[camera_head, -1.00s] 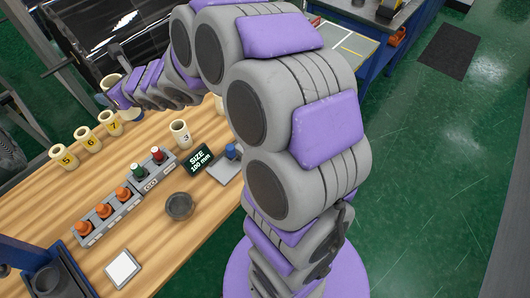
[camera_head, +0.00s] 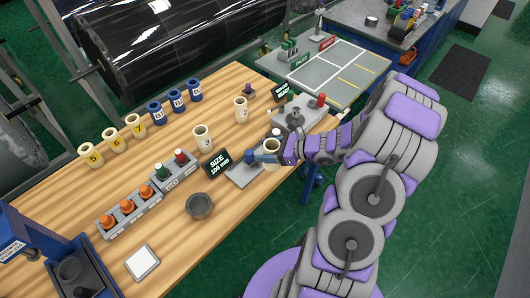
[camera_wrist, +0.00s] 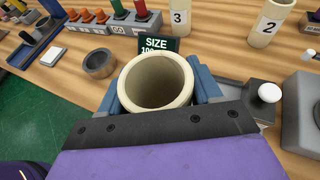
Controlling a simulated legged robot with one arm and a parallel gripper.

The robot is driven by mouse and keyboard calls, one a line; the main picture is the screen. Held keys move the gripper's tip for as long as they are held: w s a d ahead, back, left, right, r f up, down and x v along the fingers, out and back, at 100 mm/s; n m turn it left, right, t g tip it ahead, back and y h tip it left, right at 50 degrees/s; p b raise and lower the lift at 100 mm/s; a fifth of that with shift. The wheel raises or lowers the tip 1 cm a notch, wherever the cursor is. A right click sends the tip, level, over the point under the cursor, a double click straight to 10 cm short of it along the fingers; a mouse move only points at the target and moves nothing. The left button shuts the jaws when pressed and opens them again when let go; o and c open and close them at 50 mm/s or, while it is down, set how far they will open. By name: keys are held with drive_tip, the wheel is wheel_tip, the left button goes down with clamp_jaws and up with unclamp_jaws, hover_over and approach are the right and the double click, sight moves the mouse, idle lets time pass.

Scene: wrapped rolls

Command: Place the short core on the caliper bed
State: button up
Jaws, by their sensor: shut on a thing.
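A short cream core (camera_head: 271,147) is upright between the blue fingers of my gripper (camera_head: 266,154), which is shut on it. The wrist view shows the open top of the core (camera_wrist: 157,80) with a blue finger on each side. The grey caliper bed (camera_head: 241,176) lies by the table's right edge, beside the SIZE 100 mm display (camera_head: 217,163). The core is near the right end of the bed. Whether it touches the bed is hidden.
Core 3 (camera_head: 202,138) and core 2 (camera_head: 241,109) stand behind the display. A dark round bowl (camera_head: 200,205) sits left of the bed. Several numbered cores line the back.

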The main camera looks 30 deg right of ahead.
sight(274, 165)
drive_tip(key=shift+n+g+y, duration=0.4)
drive_tip(key=shift+n, duration=0.1)
drive_tip(key=s, duration=0.1)
drive_tip(key=s+f, duration=0.1)
drive_tip(key=s, duration=0.1)
drive_tip(key=s+f, duration=0.1)
drive_tip(key=s, duration=0.1)
drive_tip(key=w+d+f, duration=0.1)
drive_tip(key=w, duration=0.4)
drive_tip(key=w+f+b, duration=0.1)
drive_tip(key=w+f, duration=0.1)
drive_tip(key=w, duration=0.3)
drive_tip(key=w+d+f, duration=0.1)
drive_tip(key=w+f, duration=0.1)
drive_tip(key=w, duration=0.3)
drive_tip(key=shift+w+d+f+b, duration=0.15)
drive_tip(key=shift+w+d+b, duration=0.05)
drive_tip(key=shift+d+b, duration=0.1)
drive_tip(key=o, duration=1.1)
